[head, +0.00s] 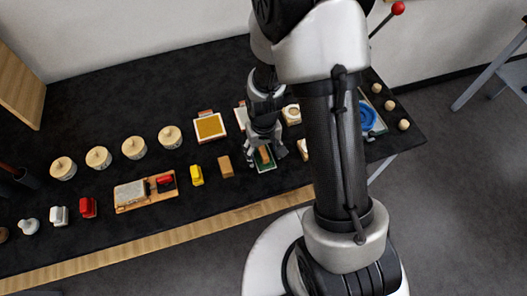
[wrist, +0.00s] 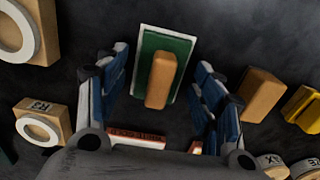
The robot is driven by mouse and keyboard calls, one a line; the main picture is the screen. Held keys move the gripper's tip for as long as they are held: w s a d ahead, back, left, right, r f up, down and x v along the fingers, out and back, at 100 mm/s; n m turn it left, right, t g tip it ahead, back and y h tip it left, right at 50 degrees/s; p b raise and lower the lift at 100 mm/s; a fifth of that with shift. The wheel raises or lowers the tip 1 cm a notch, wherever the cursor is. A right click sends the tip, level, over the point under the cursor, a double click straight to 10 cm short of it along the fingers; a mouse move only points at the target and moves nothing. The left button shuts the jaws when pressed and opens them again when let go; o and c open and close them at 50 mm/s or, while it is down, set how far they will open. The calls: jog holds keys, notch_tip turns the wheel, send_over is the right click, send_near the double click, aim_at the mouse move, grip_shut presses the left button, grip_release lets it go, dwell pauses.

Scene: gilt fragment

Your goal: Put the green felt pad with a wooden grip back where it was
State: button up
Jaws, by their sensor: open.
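The green felt pad (head: 266,165) lies flat on the black table near its front edge, under my gripper. In the wrist view the green felt pad (wrist: 178,46) has a white border, and its upright wooden grip (wrist: 161,79) stands along its middle. My gripper (head: 265,155) is open and points down over the pad. In the wrist view its blue-padded fingers (wrist: 158,83) stand on both sides of the wooden grip, with visible gaps. The fingers partly hide the pad in the head view. I cannot tell how high the fingertips are above the table.
A plain wooden block (head: 225,166) and a yellow block (head: 197,175) stand close to the left. A yellow framed pad (head: 210,127) lies behind. A wooden tray (head: 128,208) is farther left. Small blocks and a blue round item (head: 369,116) are to the right, partly behind my arm.

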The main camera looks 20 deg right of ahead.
notch_tip(320, 180, up, 12)
jog(key=p, duration=0.4)
notch_tip(320, 180, up, 13)
jog(key=t, duration=0.2)
send_over(264, 152)
jog(key=s, duration=0.4)
jog(key=s+r+t, duration=0.2)
jog(key=s+r, duration=0.7)
jog(key=s, duration=0.2)
jog(key=shift+t, duration=0.3)
jog(key=shift+r, duration=0.1)
jog(key=shift+a+f+b, duration=0.1)
jog(key=shift+f+b, duration=0.8)
jog(key=shift+f, duration=0.1)
